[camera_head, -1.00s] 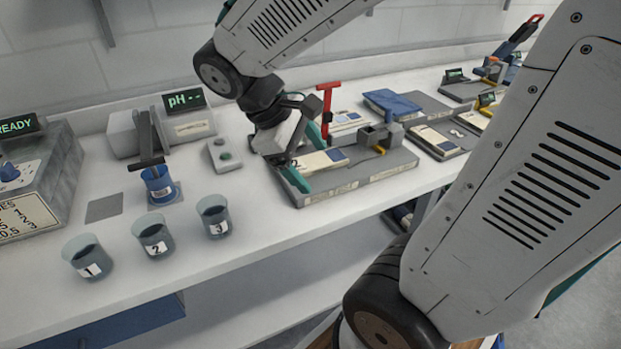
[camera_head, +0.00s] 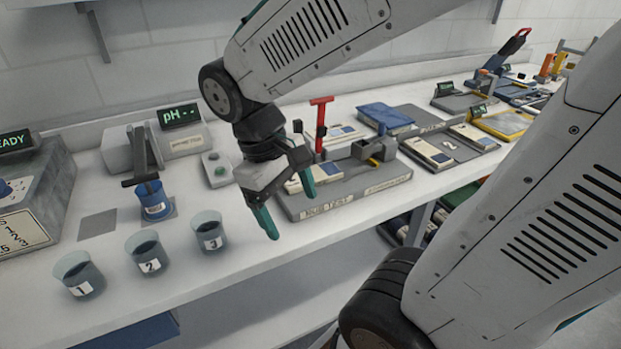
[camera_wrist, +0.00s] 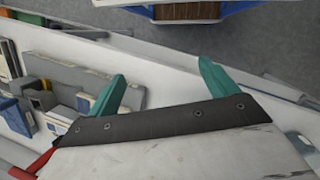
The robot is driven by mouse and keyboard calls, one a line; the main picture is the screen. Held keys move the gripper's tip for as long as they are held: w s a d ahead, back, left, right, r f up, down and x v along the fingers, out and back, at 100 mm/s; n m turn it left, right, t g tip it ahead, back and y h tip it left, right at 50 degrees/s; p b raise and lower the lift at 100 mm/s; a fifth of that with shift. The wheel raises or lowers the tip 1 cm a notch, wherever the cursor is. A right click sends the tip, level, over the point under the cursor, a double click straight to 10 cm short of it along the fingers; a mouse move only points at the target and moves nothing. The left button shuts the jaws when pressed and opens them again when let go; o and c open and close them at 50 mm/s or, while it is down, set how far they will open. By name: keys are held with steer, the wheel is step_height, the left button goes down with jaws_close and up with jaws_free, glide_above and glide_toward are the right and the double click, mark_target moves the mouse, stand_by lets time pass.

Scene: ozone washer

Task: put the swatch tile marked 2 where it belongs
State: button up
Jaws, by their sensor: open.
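A cream swatch tile with a blue patch (camera_head: 322,172) lies on the grey rub test base (camera_head: 345,203). My gripper partly covers its left end, and no number is readable on it now. The tile also shows in the wrist view (camera_wrist: 86,103). My gripper (camera_head: 289,207) is open and empty, at the base's left front corner by the bench edge. In the wrist view its two teal fingers (camera_wrist: 163,88) are spread with nothing between them. Similar tiles lie on a dark tray to the right (camera_head: 427,152) and behind the red-handled post (camera_head: 345,132).
Beakers labelled 1 (camera_head: 80,277), 2 (camera_head: 148,256) and 3 (camera_head: 209,234) stand at the left front. A blue cup (camera_head: 155,203) stands before the pH meter (camera_head: 186,139). A red-handled post (camera_head: 321,125) rises behind the base.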

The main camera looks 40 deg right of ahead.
mark_target(296, 179)
steer(key=w+d+f+n+g+h, duration=0.1)
steer(key=w+f+n+h, duration=0.1)
steer(key=w, duration=0.1)
steer(key=w+d+f+n+g+h, duration=0.1)
steer(key=w+d+f+n+h, duration=0.1)
steer(key=w+f+n+h, duration=0.1)
steer(key=w+d+f+n+h, duration=0.2)
steer(key=w, duration=0.3)
steer(key=shift+w+f+n+g, duration=0.1)
steer(key=shift+f+n+g, duration=0.2)
steer(key=shift+n+g, duration=0.1)
steer(key=w+n, duration=0.1)
steer(key=w+h, duration=0.1)
steer(key=w+d+f+n+h, duration=0.1)
steer(key=shift+w+d+n+t, duration=0.1)
steer(key=shift+w+n+t, duration=0.2)
steer(key=shift+t, duration=0.1)
steer(key=w+r+n+h, duration=0.1)
steer(key=w+d+r+t, duration=0.1)
steer(key=shift+w+d+n+h, duration=0.1)
steer(key=shift+w+n+h, duration=0.25)
steer(key=shift+n+h, duration=0.05)
steer(key=shift+s+d, duration=0.15)
steer(key=shift+d, duration=0.05)
steer(key=x, duration=0.7)
steer(key=shift+s+f, duration=0.15)
steer(key=shift+s, duration=0.2)
steer(key=c, duration=1.2)
steer(key=shift+c, duration=0.2)
